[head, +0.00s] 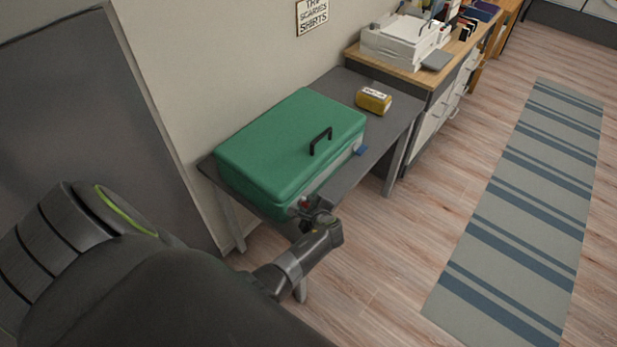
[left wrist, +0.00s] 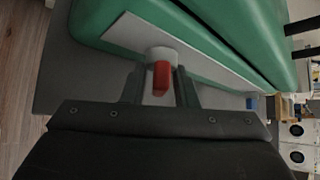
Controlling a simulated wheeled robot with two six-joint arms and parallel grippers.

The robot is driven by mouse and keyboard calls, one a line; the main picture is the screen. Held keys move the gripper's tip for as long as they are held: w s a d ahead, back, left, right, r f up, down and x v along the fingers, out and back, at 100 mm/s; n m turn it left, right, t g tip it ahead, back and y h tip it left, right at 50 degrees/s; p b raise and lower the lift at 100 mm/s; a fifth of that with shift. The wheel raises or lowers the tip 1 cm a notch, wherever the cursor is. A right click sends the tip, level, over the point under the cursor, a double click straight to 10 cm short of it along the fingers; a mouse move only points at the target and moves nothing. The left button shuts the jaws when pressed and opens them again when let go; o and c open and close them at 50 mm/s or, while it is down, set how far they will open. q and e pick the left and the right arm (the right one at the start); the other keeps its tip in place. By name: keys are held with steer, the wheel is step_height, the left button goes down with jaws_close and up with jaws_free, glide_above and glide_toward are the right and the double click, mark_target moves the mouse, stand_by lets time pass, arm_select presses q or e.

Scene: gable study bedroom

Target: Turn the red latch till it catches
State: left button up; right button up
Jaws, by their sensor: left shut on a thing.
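A green case (head: 290,145) with a black handle (head: 320,141) lies closed on a dark grey table. The red latch (left wrist: 161,78) sits on a pale round mount on the light strip along the case's front side. My left gripper (head: 311,212) is at the case's front near corner. In the left wrist view its fingers (left wrist: 160,88) stand on either side of the red latch, shut on it. In the head view only a small red bit shows by the fingers. A blue latch (head: 360,150) is farther right on the same front side. My right gripper is not in view.
A wooden-topped desk (head: 440,75) with a printer (head: 400,42) stands beyond. A striped rug (head: 520,220) lies on open floor at the right.

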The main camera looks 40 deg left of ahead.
arm_select(q)
steer(key=shift+w+r+m+g+p, duration=0.1)
steer(key=shift+r+m+g+p, duration=0.25)
steer(key=shift+g+p, duration=0.35)
steer(key=shift+a+f+m+g+p, duration=0.1)
steer(key=shift+f+m+g+p, duration=0.2)
steer(key=shift+m+g, duration=0.95)
steer(key=shift+g, duration=0.95)
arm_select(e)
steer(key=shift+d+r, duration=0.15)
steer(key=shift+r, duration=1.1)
arm_select(q)
steer(key=o, duration=0.7)
